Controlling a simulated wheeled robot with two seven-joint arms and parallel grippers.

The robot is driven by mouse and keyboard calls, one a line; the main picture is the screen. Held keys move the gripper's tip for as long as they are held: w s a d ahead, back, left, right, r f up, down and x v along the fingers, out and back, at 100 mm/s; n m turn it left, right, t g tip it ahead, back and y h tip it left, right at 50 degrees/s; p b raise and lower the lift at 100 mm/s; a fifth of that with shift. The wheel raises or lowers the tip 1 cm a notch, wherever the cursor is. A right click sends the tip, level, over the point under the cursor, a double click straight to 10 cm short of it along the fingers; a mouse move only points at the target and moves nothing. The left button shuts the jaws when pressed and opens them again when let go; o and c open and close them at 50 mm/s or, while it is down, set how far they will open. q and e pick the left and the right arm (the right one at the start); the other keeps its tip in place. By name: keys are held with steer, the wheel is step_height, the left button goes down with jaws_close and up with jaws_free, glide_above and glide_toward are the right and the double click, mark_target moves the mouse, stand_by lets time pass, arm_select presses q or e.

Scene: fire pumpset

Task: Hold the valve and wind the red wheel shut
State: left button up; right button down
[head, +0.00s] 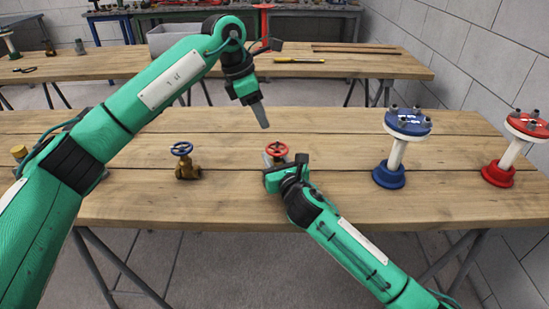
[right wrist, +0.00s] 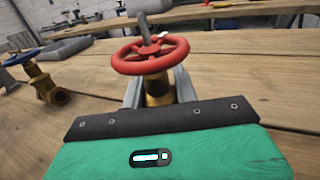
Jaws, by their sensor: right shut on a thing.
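The red wheel (head: 277,149) tops a brass valve on the near wooden table in the head view. In the right wrist view the red wheel (right wrist: 150,54) stands above the brass valve body (right wrist: 158,88). My right gripper (right wrist: 158,92) is shut on that valve body, with a finger on each side below the wheel. The lower valve is hidden behind the gripper's palm. My left gripper (head: 262,116) hangs in the air above and behind the red wheel, fingers pointing down, apart from the wheel. Its fingers overlap in the picture, so its opening is unclear.
A second brass valve with a blue wheel (head: 182,149) stands left of the red one. A blue-topped stand (head: 407,122) and a red-topped stand (head: 527,125) are at the right. A rear table (head: 370,66) carries a grey bin and tools.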

arm_select(q)
steer(key=o, duration=0.7)
steer(key=shift+d+n, duration=0.15)
steer(key=shift+n, duration=0.15)
step_height(320, 180, up, 3)
steer(key=n+y, duration=0.4)
steer(key=n, duration=2.6)
glide_above(279, 148)
steer(key=shift+g, duration=0.3)
step_height(279, 148, down, 12)
steer(key=shift+w+r, duration=0.1)
steer(key=shift+r, duration=0.1)
